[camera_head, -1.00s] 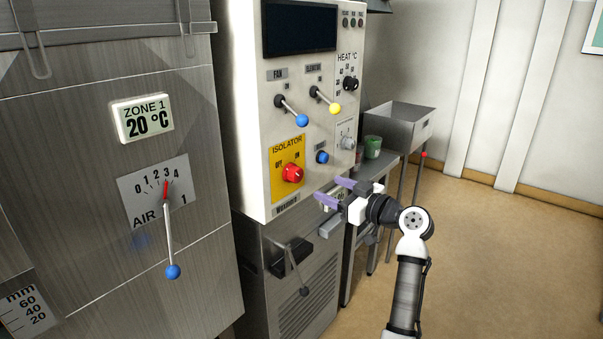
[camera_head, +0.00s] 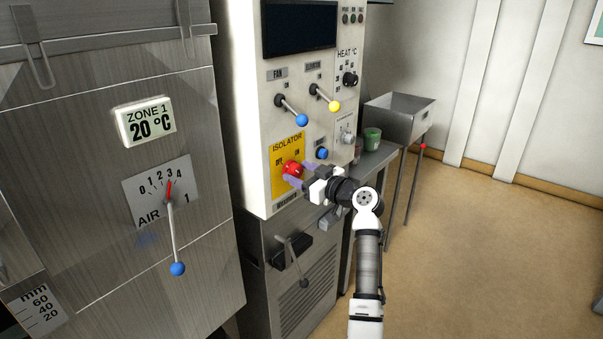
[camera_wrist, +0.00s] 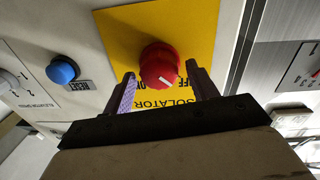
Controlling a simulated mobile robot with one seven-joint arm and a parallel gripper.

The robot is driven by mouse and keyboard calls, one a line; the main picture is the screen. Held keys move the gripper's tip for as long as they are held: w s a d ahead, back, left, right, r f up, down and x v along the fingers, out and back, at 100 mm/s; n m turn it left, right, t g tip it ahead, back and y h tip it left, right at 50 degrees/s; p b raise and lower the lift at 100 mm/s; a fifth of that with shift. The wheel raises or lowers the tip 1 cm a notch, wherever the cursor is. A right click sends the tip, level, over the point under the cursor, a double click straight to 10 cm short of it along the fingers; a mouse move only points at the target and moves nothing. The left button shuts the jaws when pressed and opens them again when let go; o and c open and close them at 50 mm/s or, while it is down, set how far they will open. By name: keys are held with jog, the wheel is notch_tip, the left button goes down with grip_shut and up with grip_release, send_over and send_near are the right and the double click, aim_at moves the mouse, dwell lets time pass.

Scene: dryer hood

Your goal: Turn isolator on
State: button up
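The isolator is a red round knob (camera_head: 292,168) with a white pointer line on a yellow plate (camera_head: 276,180) marked OFF and ON, low on the white control panel. In the wrist view the red knob (camera_wrist: 159,66) sits between and just beyond the fingertips, with the yellow plate (camera_wrist: 195,25) behind it. My gripper (camera_head: 298,177) is at the knob in the head view, its purple fingers partly hiding the plate. In the wrist view my gripper (camera_wrist: 164,85) is open, with a gap between each finger and the knob.
A blue reset button (camera_wrist: 62,69) is beside the yellow plate. A steel cabinet with an air lever (camera_head: 176,268) stands left. Open floor (camera_head: 480,250) lies right.

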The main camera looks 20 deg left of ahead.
jog(key=c, duration=0.8)
jog(key=shift+m, duration=0.4)
jog(key=m, duration=0.3)
jog(key=shift+r+m, duration=0.1)
jog(key=shift+m, duration=0.2)
jog(key=m, duration=0.4)
jog(key=shift+w+d+r+m+p, duration=0.1)
jog(key=shift+w+m+p, duration=0.1)
jog(key=shift+m+p, duration=0.15)
jog(key=m+p, duration=0.2)
jog(key=m, duration=0.2)
jog(key=shift+g, duration=0.4)
jog(key=m+p, duration=0.2)
jog(key=m, duration=0.2)
jog(key=shift+w+d, duration=0.1)
jog(key=shift+w, duration=0.05)
jog(key=shift+f+m, duration=0.2)
jog(key=shift+m, duration=0.05)
